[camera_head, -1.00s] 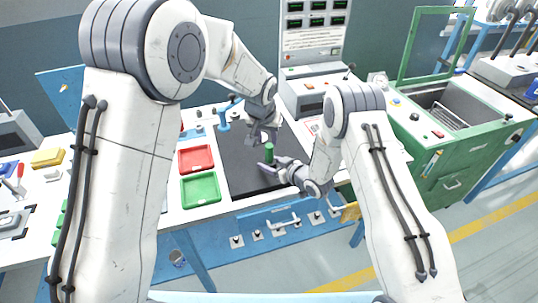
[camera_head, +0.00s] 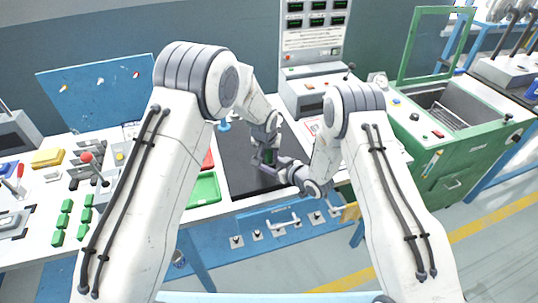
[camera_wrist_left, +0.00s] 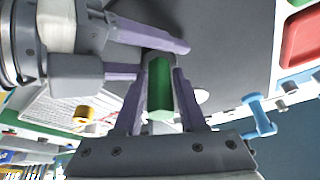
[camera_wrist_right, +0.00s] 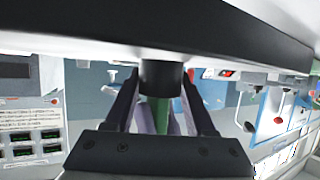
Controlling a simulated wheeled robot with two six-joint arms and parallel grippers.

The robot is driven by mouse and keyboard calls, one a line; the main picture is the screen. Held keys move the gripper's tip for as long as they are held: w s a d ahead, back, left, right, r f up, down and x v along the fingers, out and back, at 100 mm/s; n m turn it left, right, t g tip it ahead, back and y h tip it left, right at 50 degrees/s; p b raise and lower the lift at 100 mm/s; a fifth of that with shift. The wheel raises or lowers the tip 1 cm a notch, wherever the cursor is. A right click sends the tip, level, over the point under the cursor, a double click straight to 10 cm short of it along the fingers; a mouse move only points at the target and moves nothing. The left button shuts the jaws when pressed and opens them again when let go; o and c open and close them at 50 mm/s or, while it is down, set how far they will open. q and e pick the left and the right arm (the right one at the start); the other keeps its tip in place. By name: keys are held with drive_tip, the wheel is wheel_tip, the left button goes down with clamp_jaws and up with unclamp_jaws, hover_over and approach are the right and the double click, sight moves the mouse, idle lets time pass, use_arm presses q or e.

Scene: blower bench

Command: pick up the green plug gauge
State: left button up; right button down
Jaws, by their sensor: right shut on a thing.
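The green plug gauge (camera_head: 268,154) is upright above the dark mat (camera_head: 237,160). My right gripper (camera_head: 277,163) is shut on its lower part, coming from the right. My left gripper (camera_head: 266,147) is over it from above. In the left wrist view, the green handle (camera_wrist_left: 159,90) lies between the left fingers, which flank it closely and look still open. The right fingers cross behind it from the left. In the right wrist view, the gauge's dark end (camera_wrist_right: 160,76) and green part stand between the right fingers. Contact with the left fingers is hard to tell.
A red tray (camera_head: 208,159) and a green tray (camera_head: 205,188) lie left of the mat, partly behind my left arm. A grey instrument cabinet (camera_head: 307,90) stands behind the mat. A green machine (camera_head: 455,125) is on the right.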

use_arm(q)
clamp_jaws()
drive_tip(key=shift+r, duration=0.1)
wheel_tip(320, 180, up, 10)
use_arm(e)
drive_tip(key=shift+c, duration=0.8)
unclamp_jaws()
